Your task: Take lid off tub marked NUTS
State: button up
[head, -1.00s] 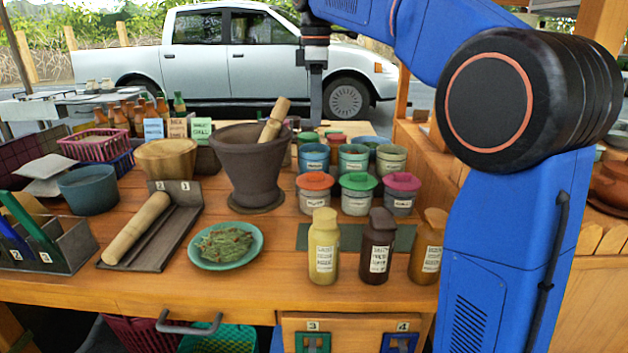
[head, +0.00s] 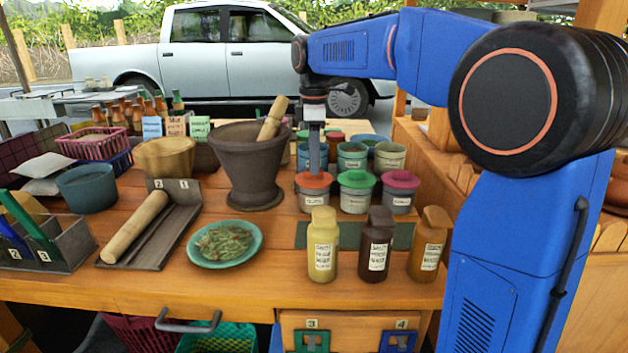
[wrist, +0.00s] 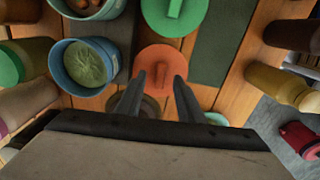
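Three lidded tubs stand in a front row: one with an orange lid (head: 314,181), one with a green lid (head: 357,179) and one with a magenta lid (head: 401,180). Their labels are too small for me to read surely, so I cannot tell which says NUTS. My gripper (head: 314,170) points down just above the orange lid. In the wrist view my gripper (wrist: 158,82) is open, its two fingers apart on either side of the orange lid's raised handle (wrist: 160,73). I cannot tell whether the fingers touch the lid.
Open tubs (head: 352,157) stand close behind the lidded row. The dark mortar (head: 248,170) with its pestle (head: 273,119) is close to the left. Three bottles (head: 376,246) stand in front, and a teal plate (head: 246,260) lies front left.

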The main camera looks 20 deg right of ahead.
jog(key=shift+f, duration=0.9)
grip_shut()
jog(key=shift+r, duration=0.1)
